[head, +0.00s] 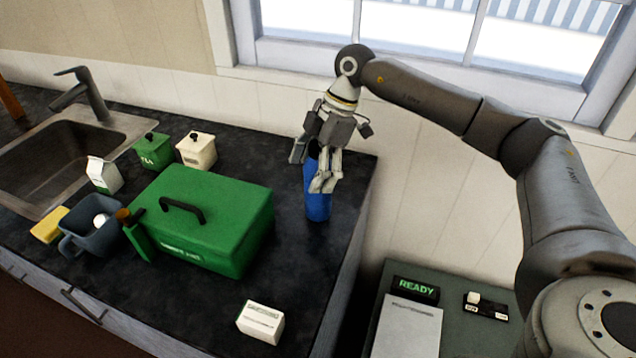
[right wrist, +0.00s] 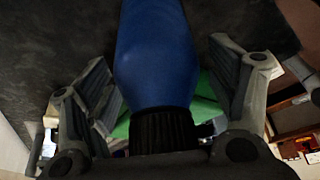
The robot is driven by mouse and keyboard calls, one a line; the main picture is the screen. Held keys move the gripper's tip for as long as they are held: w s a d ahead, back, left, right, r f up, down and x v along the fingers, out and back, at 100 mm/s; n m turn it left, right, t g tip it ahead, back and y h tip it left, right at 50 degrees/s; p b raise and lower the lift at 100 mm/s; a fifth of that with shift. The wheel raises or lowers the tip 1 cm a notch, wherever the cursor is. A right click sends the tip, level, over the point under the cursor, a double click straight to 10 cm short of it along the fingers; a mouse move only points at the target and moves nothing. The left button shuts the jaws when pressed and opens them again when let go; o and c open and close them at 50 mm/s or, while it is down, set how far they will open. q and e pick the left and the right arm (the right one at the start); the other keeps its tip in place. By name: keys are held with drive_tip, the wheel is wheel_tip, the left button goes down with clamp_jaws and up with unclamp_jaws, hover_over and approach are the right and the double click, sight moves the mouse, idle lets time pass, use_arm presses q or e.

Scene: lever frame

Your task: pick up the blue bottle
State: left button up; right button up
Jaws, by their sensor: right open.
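The blue bottle (head: 318,203) stands upright on the dark counter, to the right of the green box, near the counter's right end. My right gripper (head: 312,172) is over its upper part and hides some of it. In the right wrist view the blue bottle (right wrist: 156,55) with its black ribbed cap lies between the two fingers of my right gripper (right wrist: 165,90). The fingers are open, with a gap showing on each side of the bottle. My left gripper is not in view.
A green box (head: 215,205) with a black handle stands left of the bottle. A white carton (head: 260,322) is at the front. A grey mug (head: 92,228), a green canister (head: 153,150) and a cream canister (head: 196,150) stand further left. The window wall is behind.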

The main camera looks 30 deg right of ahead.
drive_tip(key=shift+r, duration=0.1)
clamp_jaws()
idle(0.3)
